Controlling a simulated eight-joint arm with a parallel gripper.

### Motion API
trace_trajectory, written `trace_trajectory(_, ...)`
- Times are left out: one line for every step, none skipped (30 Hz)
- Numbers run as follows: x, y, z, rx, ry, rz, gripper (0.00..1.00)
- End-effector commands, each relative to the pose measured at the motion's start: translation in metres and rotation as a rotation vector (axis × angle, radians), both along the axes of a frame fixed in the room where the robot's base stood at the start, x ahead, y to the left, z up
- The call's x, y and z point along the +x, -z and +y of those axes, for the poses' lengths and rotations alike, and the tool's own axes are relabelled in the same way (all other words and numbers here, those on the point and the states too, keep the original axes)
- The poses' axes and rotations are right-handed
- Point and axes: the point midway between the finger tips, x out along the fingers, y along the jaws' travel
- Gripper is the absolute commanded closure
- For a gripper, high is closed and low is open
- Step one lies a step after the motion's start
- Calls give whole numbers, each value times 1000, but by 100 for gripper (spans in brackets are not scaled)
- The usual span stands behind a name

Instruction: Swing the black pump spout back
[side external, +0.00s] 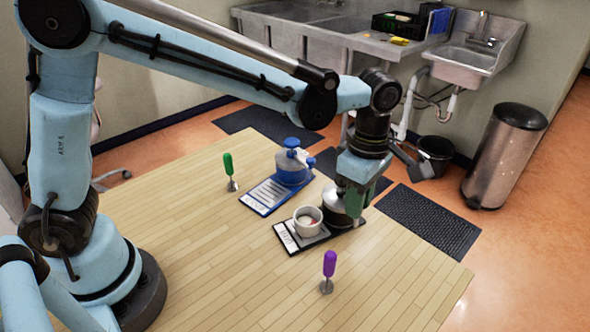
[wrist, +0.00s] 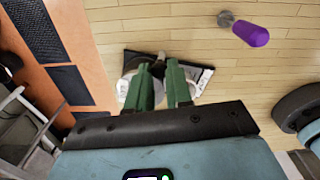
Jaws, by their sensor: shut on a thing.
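The black pump's pale, squat container (side external: 333,203) stands at the right end of a dark tray (side external: 290,246) on the wooden table. My gripper (side external: 355,208) comes down over it from above and hides most of its top. In the wrist view, the green fingers of my gripper (wrist: 160,66) are closed around a dark part at the pump's top, which looks like the black spout (wrist: 158,68). The spout's exact direction is hard to tell. A white cup (side external: 303,215) with something reddish inside stands on the same tray, left of the pump.
A blue pump (side external: 291,172) stands on a blue tray (side external: 258,203) behind. The front left of the table is clear. Sinks and a bin (side external: 504,155) are beyond it.

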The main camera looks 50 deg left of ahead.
Motion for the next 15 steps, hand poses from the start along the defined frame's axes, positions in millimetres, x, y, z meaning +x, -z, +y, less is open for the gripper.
trace_trajectory(0,0,0,0,-1,-1,100)
trace_trajectory(0,0,0,0,-1,-1,100)
trace_trajectory(1,0,0,0,-1,-2,77)
trace_trajectory(1,0,0,0,-1,-2,72)
trace_trajectory(1,0,0,0,0,-2,68)
trace_trajectory(0,0,0,0,0,-1,62)
trace_trajectory(0,0,0,0,0,-1,57)
trace_trajectory(0,0,0,0,0,-1,54)
trace_trajectory(0,0,0,0,0,-1,54)
trace_trajectory(0,0,0,0,0,-1,54)
trace_trajectory(0,0,0,0,0,-1,54)
trace_trajectory(0,0,0,0,0,-1,54)
trace_trajectory(0,0,0,0,0,-1,54)
trace_trajectory(0,0,0,0,0,-1,54)
trace_trajectory(0,0,0,0,1,-1,54)
